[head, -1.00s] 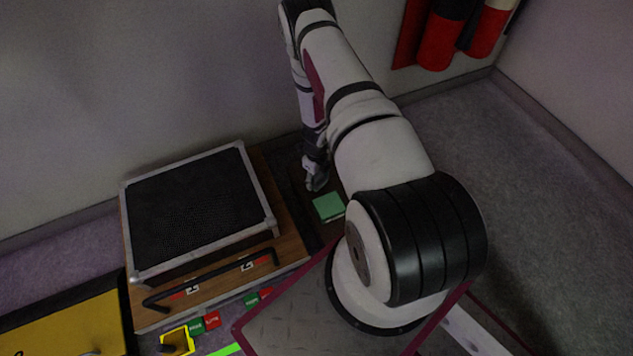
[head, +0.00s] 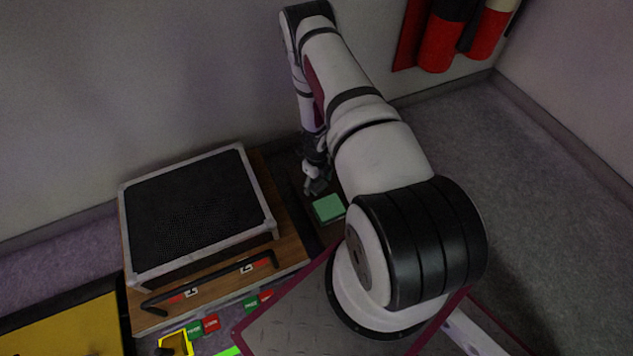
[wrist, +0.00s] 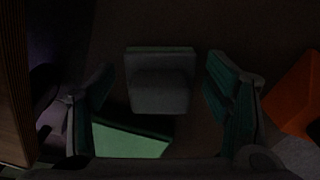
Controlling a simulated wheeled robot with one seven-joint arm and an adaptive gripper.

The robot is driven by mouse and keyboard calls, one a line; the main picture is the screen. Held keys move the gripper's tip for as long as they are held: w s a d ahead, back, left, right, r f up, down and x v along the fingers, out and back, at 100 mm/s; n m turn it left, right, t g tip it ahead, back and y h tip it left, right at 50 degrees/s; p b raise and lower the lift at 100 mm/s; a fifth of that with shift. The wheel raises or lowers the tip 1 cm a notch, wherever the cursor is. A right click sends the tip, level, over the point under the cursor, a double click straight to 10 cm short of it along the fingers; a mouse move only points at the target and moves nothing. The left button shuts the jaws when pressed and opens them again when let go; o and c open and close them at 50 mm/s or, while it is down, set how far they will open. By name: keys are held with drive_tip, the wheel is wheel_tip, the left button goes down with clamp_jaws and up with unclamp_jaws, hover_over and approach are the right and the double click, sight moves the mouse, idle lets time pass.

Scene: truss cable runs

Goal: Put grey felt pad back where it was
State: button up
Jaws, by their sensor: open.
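My gripper (head: 317,184) is at the end of my arm, low over the dark area right of the wooden case, just behind a green block (head: 328,207). In the wrist view my gripper (wrist: 160,68) is open, with one finger on each side of a grey squarish piece (wrist: 160,92), which looks like the grey felt pad. Gaps show between it and both fingers. A green surface (wrist: 130,138) lies at the lower left, partly hidden by the gripper. The view is dark, so what the grey piece rests on is unclear.
A black mesh-topped case (head: 195,210) on a wooden base stands left of my gripper, with a black bar handle (head: 215,282) in front. The wall is close behind. An orange object (wrist: 298,95) is at the wrist view's right edge. Grey floor is open to the right.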

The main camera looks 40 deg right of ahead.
wheel_tip(320, 180, up, 12)
drive_tip(key=p, duration=0.4)
drive_tip(key=w+a+r+n+t+y, duration=0.15)
drive_tip(key=a+r+n, duration=0.25)
drive_tip(key=r, duration=0.5)
drive_tip(key=w+a+r+n, duration=0.3)
drive_tip(key=a+r+n, duration=0.1)
drive_tip(key=r, duration=0.6)
drive_tip(key=w+a+r+n+t+y, duration=0.1)
drive_tip(key=w+a+r+n, duration=0.3)
drive_tip(key=r, duration=0.5)
drive_tip(key=s+a+r+n+g+y, duration=0.1)
drive_tip(key=s+a+r+n, duration=0.3)
drive_tip(key=r, duration=0.4)
drive_tip(key=s+a+r+n, duration=0.4)
drive_tip(key=s+a+r, duration=0.1)
drive_tip(key=r, duration=0.3)
drive_tip(key=s+a+r+n+h, duration=0.1)
drive_tip(key=s+r+n, duration=0.2)
drive_tip(key=s, duration=0.3)
drive_tip(key=s+a+r+n+g, duration=0.1)
drive_tip(key=s+r+n, duration=0.2)
drive_tip(key=s, duration=0.3)
drive_tip(key=s+a+r+n+h, duration=0.1)
drive_tip(key=s+r+n, duration=0.3)
drive_tip(key=s, duration=0.2)
drive_tip(key=s+d+n+h, duration=0.1)
drive_tip(key=s+n, duration=0.3)
drive_tip(key=s, duration=0.7)
drive_tip(key=shift+d, duration=0.45)
